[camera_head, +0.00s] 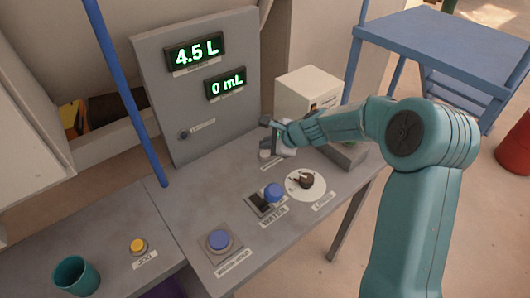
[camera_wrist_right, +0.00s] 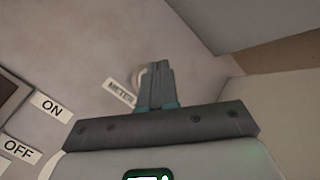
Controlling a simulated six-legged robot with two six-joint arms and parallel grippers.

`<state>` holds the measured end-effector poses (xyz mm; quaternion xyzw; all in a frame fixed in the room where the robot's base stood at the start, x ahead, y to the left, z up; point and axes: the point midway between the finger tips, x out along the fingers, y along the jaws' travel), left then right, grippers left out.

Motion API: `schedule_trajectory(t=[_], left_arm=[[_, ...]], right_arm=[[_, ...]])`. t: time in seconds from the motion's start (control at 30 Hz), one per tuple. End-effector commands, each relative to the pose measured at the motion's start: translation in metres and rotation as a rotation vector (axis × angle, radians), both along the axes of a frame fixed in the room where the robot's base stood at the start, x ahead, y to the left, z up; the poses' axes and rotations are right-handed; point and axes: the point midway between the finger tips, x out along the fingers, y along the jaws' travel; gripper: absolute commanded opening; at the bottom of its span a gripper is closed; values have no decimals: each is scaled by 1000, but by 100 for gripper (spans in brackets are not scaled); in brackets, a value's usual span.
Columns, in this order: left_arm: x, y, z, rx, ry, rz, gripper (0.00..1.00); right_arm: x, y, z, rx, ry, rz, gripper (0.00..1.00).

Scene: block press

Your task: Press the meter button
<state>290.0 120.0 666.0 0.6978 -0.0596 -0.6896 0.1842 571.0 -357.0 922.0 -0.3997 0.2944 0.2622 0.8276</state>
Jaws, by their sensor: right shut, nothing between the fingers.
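The meter label (camera_wrist_right: 119,92) lies on the panel table in the right wrist view. A pale round part (camera_wrist_right: 138,77), likely the meter button, shows beside it, partly hidden behind my fingers. In the head view a small light grey knob (camera_head: 264,155) stands on the table below my right gripper (camera_head: 272,124); its label is too small to read. My right gripper also shows in the wrist view (camera_wrist_right: 157,66), with its fingers shut together and empty, over or close to the pale part. I cannot tell whether they touch. My left gripper is out of view.
A grey display panel (camera_head: 165,110) reads 4.5 L and 0 mL. Blue buttons (camera_head: 218,239) (camera_head: 273,191), a black switch (camera_head: 259,202), a white plate (camera_head: 306,184), a yellow button (camera_head: 137,245) and a teal cup (camera_head: 75,275) are on the tables. A white box (camera_head: 308,90) stands behind my right arm.

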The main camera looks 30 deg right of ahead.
Motion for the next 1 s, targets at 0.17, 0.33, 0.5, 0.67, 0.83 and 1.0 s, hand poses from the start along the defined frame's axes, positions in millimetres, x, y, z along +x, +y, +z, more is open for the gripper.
schedule_trajectory(t=[0.17,0.33,0.5,0.67,0.83,1.0], left_arm=[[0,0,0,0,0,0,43],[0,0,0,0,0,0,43],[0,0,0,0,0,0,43],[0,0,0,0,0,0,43],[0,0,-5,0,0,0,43],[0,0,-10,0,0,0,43]], right_arm=[[0,0,0,0,0,0,0],[0,0,0,0,0,0,0],[0,0,0,0,0,0,0],[0,0,0,0,0,0,0],[0,0,-5,0,0,0,0],[0,0,-10,0,0,0,0]])
